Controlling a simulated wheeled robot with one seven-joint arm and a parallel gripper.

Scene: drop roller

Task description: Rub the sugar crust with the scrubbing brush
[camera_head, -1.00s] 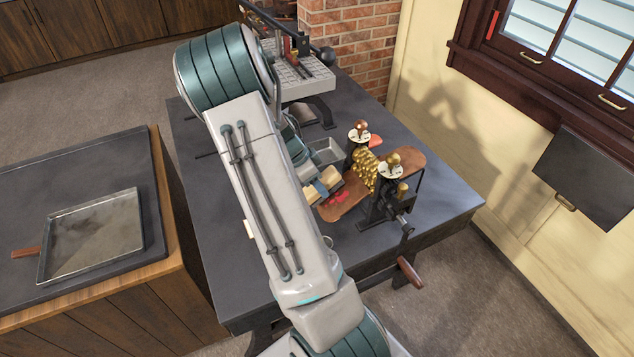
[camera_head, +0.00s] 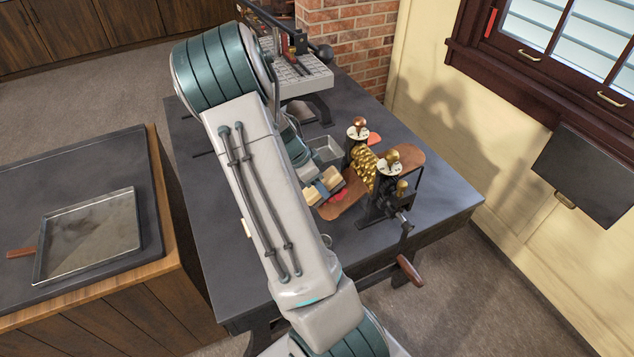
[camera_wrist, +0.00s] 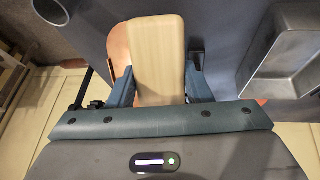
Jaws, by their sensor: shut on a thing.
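My gripper (camera_head: 321,188) is shut on the scrubbing brush (camera_head: 330,179), seen as a pale wooden block. In the wrist view the brush (camera_wrist: 158,55) sits between my two blue fingers, and its bristles are hidden. The brush is over the left end of a brown board (camera_head: 345,204) at the drop roller. Red crust (camera_head: 338,197) on that board shows just beside the brush, partly covered by it; I take this as the sugar crust. I cannot tell whether the bristles touch it. The brass rollers (camera_head: 363,165) stand right of the brush.
The roller's crank handle (camera_head: 409,270) hangs over the bench's front edge. A small grey tray (camera_head: 324,152) lies behind the brush. A lever-arm device (camera_head: 300,78) stands at the back. A large metal tray (camera_head: 90,240) is on the left counter. The bench's right side is clear.

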